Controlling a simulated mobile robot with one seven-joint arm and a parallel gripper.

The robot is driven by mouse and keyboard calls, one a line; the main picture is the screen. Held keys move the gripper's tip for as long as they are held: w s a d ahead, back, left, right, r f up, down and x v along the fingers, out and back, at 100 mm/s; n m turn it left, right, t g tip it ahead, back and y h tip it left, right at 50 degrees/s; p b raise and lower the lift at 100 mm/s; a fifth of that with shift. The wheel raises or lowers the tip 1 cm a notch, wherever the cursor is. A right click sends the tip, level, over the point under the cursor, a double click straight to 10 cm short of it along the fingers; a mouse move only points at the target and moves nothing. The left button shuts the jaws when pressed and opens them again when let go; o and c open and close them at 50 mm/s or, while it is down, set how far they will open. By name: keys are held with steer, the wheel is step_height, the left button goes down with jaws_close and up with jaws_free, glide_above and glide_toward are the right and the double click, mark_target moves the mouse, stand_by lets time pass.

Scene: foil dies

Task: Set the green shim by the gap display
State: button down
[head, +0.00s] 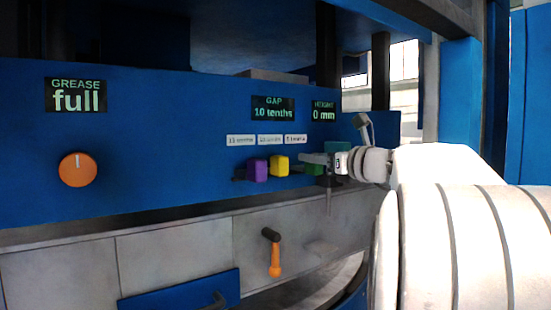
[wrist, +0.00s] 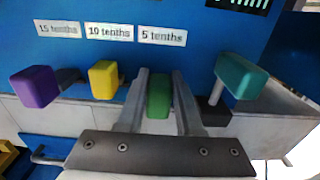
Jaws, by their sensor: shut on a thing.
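The gap display (head: 273,108) on the blue panel reads "10 tenths". The green shim (wrist: 158,98) is between the two fingers of my gripper (wrist: 159,78), which is shut on it. It sits under the "5 tenths" label (wrist: 162,36). In the head view the green shim (head: 314,169) is partly hidden by my gripper (head: 316,160). The yellow shim (wrist: 103,80) is left of my gripper under "10 tenths" (wrist: 109,31). The purple shim (wrist: 34,87) is farther left, near "15 tenths" (wrist: 58,29).
A teal block (wrist: 241,75) on a grey stem stands close right of my fingers. The height display (head: 323,111) reads "0 mm" and the grease display (head: 76,95) reads "full". An orange knob (head: 78,169) is at left. An orange-handled lever (head: 274,255) is below the panel.

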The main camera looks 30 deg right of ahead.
steer(key=shift+w, duration=0.1)
steer(key=w, duration=0.1)
steer(key=w+p, duration=0.1)
steer(key=w, duration=0.1)
steer(key=shift+w+a, duration=0.1)
steer(key=shift+a, duration=0.2)
steer(key=c, duration=1)
jaws_free()
steer(key=o, duration=0.4)
steer(key=shift+w, duration=0.1)
steer(key=shift+o, duration=0.2)
steer(key=s+d+b, duration=0.2)
steer(key=s, duration=1.5)
steer(key=shift+s+d, duration=0.2)
steer(key=shift+d, duration=0.05)
steer(key=shift+a, duration=0.1)
